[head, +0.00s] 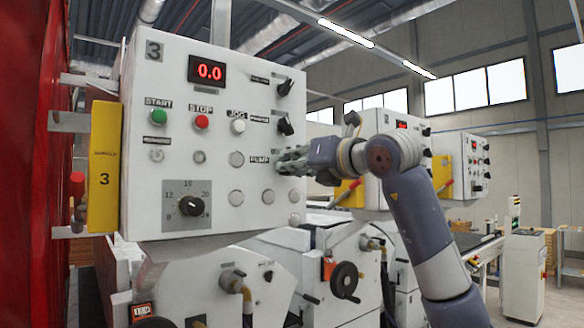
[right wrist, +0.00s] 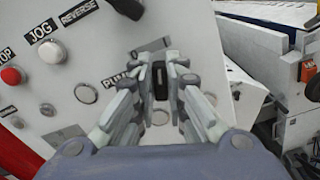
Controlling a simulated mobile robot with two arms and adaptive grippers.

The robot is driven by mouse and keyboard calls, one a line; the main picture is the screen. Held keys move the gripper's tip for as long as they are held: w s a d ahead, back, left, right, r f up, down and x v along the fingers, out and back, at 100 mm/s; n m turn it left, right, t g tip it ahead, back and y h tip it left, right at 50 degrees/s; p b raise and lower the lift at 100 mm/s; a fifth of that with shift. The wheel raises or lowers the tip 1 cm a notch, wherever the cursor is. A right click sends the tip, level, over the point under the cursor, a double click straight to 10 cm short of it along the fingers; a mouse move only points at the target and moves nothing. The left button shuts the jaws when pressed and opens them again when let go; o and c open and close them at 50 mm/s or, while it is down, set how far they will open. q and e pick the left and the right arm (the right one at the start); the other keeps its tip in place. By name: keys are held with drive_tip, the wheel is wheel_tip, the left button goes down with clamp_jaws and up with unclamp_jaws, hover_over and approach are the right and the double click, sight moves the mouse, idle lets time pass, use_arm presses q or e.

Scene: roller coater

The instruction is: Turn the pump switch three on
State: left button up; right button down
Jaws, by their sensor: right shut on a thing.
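Control panel three (head: 215,110) is a light box with a "3" at its top left and a red 0.0 display. Its PUMP label (head: 259,160) is at the right side, left of my right gripper (head: 287,162). In the right wrist view the black pump switch (right wrist: 160,80) stands between the fingertips of my right gripper (right wrist: 161,75), which is shut on it. The switch appears about upright in that view. In the head view the fingers hide the switch. My left gripper is in neither view.
Two black rotary switches (head: 285,88) (head: 285,126) sit above the pump switch. Green start (head: 158,116), red stop (head: 201,122) and white jog (head: 238,126) buttons are to the left. A dial (head: 191,205) is lower left. More panels (head: 470,165) stand behind my right arm.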

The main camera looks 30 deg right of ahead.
drive_tip(key=shift+d+m, duration=0.1)
drive_tip(key=shift+m, duration=1)
drive_tip(key=c, duration=1.6)
unclamp_jaws()
drive_tip(key=shift+s, duration=0.1)
drive_tip(key=s+d, duration=0.1)
drive_tip(key=s, duration=1.1)
